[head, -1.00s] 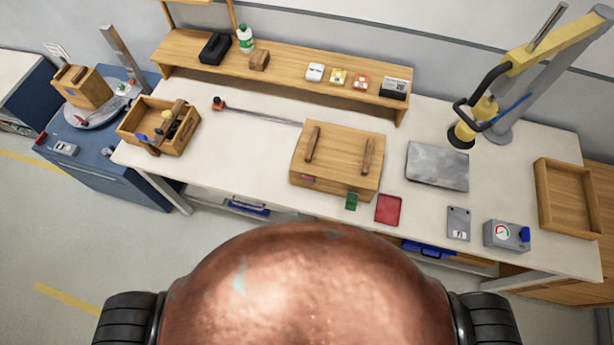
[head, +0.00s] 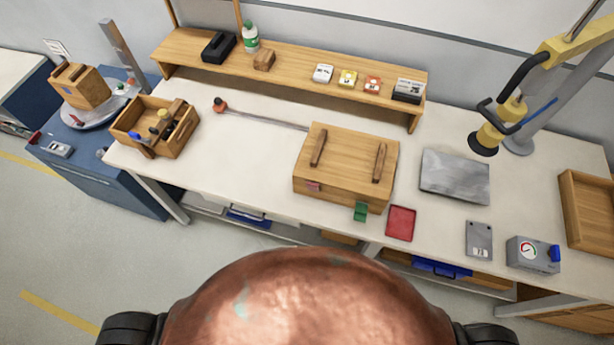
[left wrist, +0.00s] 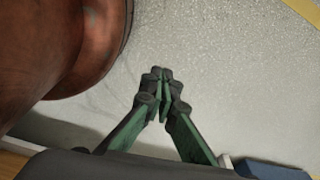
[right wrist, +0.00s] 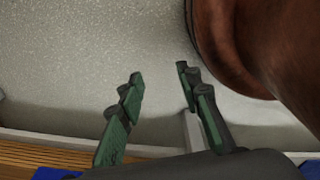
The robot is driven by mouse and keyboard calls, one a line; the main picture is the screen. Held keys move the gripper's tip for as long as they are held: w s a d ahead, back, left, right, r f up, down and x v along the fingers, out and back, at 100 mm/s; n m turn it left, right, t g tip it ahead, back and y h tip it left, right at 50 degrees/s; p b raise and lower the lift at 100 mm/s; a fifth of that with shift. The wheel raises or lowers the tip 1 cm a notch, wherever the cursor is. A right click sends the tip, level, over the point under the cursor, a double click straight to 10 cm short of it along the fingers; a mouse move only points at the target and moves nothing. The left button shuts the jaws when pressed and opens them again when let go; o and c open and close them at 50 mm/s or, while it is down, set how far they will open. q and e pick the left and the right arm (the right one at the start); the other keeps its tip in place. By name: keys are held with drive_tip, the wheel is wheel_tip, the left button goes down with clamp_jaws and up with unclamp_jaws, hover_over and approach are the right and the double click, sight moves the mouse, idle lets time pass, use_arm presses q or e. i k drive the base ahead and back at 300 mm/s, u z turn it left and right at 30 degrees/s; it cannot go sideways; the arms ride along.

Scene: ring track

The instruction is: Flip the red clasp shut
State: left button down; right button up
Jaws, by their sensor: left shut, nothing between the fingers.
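A wooden box (head: 346,150) with two bar handles on its lid stands on the middle of the workbench in the head view. A small red clasp (head: 313,186) shows on the left part of its front side. A green clasp (head: 360,211) sits at the right part of that side and sticks out below. The red clasp is too small to tell open from shut. My left gripper (left wrist: 164,73) is shut and empty above the floor in the left wrist view. My right gripper (right wrist: 158,72) is open and empty in the right wrist view. Neither gripper shows in the head view.
A red tray (head: 401,223) and a grey plate (head: 454,177) lie right of the box. A rod with a red end (head: 219,104) lies behind it to the left. A wooden tool crate (head: 155,128) stands at the bench's left end. Bench left of the box is clear.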

sight(313, 187)
drive_tip(key=z, duration=2.75)
drive_tip(key=k, duration=0.75)
drive_tip(key=u, duration=1.2)
